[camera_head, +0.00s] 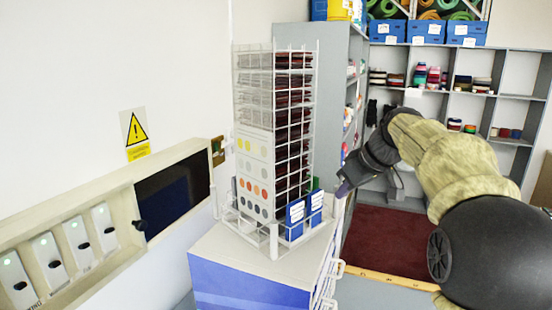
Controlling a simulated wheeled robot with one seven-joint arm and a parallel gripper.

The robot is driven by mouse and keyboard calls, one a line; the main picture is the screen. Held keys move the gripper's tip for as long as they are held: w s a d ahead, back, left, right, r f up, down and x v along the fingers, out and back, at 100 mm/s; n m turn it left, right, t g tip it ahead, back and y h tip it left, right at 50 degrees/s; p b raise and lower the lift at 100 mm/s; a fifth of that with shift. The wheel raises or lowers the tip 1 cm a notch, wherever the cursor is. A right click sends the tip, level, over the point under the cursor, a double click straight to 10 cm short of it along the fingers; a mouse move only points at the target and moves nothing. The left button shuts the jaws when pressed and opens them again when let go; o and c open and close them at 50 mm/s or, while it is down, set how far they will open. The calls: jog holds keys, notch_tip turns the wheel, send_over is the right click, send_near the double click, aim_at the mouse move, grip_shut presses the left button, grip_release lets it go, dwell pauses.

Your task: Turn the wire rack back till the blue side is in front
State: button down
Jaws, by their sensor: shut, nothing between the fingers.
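The wire rack (241,115) is a tall white wire tower standing upright on a white-topped stand (230,250). Two of its sides show. The left one carries a pale card (254,175) with yellow, orange, red and grey dots, below greyish layers. The right one shows a stack of dark maroon swatches (291,110). No blue side shows on the tower, and its far sides are hidden. My gripper (342,190) is shut and empty, just right of the rack's lower part. I cannot tell whether it touches the wire there.
Blue cards with white labels (295,222) sit in a low wire holder at the rack's foot. A wall panel with switches (75,240) runs along the left, below a yellow warning sign (136,128). Grey shelving (510,75) stands behind, with a dark red mat (390,240) on the floor.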

dwell(0.3)
jog(key=shift+w+d+p, duration=0.15)
jog(key=shift+w+p, duration=0.55)
jog(key=shift+w, duration=0.4)
jog(key=shift+w+p, duration=0.85)
jog(key=shift+w, duration=0.25)
jog(key=shift+w+r, duration=0.1)
